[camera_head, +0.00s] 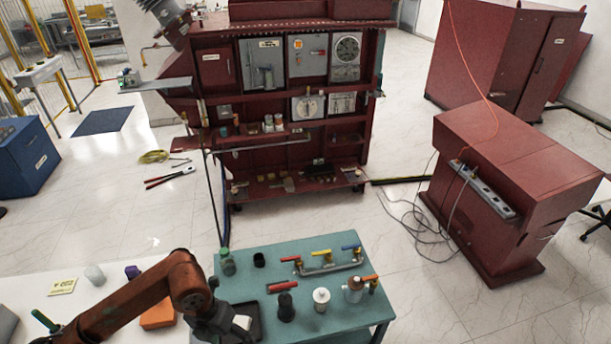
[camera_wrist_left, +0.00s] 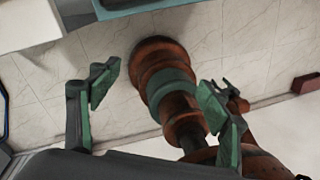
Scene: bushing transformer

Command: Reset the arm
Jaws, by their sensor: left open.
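My left arm (camera_head: 130,300) comes in from the lower left of the head view, over the white table. Its dark gripper end (camera_head: 222,322) is at the bottom, in front of the near-left corner of the teal table, and its fingers are hard to make out there. In the left wrist view my left gripper (camera_wrist_left: 155,92) is open, with its two green-padded fingers wide apart and nothing held. Brown and teal round links, which look like part of my own body, show behind and between the fingers.
The teal table (camera_head: 235,290) holds a valve pipe (camera_head: 330,266), a black bushing (camera_head: 286,307), a white bushing (camera_head: 321,300) and a dark tray (camera_head: 250,310). The white table (camera_head: 105,320) bears an orange block (camera_head: 158,315). A red cabinet (camera_head: 285,20) stands beyond open floor.

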